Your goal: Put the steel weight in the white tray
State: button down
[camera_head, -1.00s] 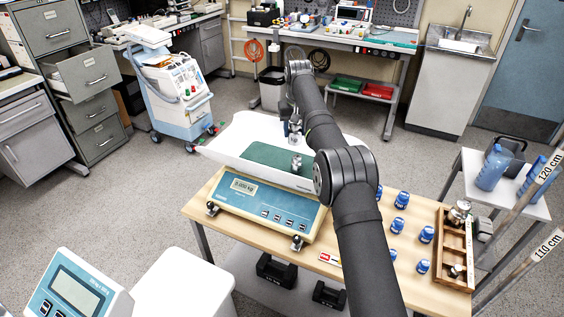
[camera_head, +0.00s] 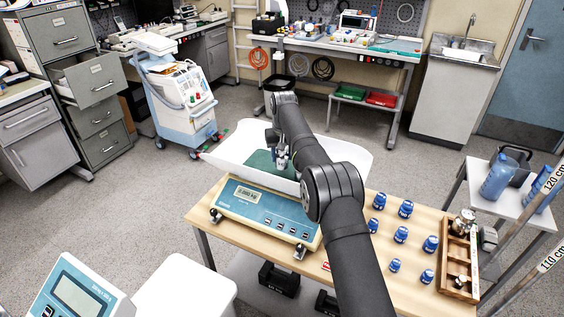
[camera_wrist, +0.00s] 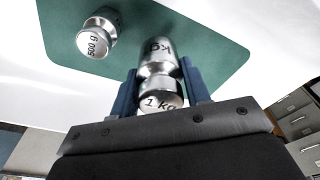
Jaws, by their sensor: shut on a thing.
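My gripper (camera_head: 279,150) is over the white tray (camera_head: 345,153), the scale's pan with a green mat (camera_head: 259,162). In the wrist view its blue fingers (camera_wrist: 160,84) are shut on a steel weight marked 1 kg (camera_wrist: 158,52). This weight is over the green mat (camera_wrist: 215,62); I cannot tell whether its far end touches the mat. A smaller steel weight marked 500 g (camera_wrist: 97,36) is on the mat beside it. In the head view the weights by the gripper are small and hard to tell apart.
The blue scale body (camera_head: 262,212) stands on the wooden table (camera_head: 350,268). Several blue weights (camera_head: 401,234) stand right of my arm. A wooden box (camera_head: 458,262) with steel weights is at the table's right edge. Blue jugs (camera_head: 497,178) stand on a side stand.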

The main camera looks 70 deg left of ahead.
aim_at(282, 162)
jog(key=shift+f, duration=1.45)
jog(key=shift+f, duration=0.1)
jog(key=c, duration=0.8)
grip_release()
jog(key=shift+f, duration=0.15)
jog(key=shift+o, duration=0.2)
jog(key=r, duration=0.4)
jog(key=d+r, duration=0.1)
jog(key=r, duration=0.7)
jog(key=shift+s+d+r, duration=0.1)
jog(key=shift+d+r, duration=0.05)
jog(key=shift+d, duration=0.1)
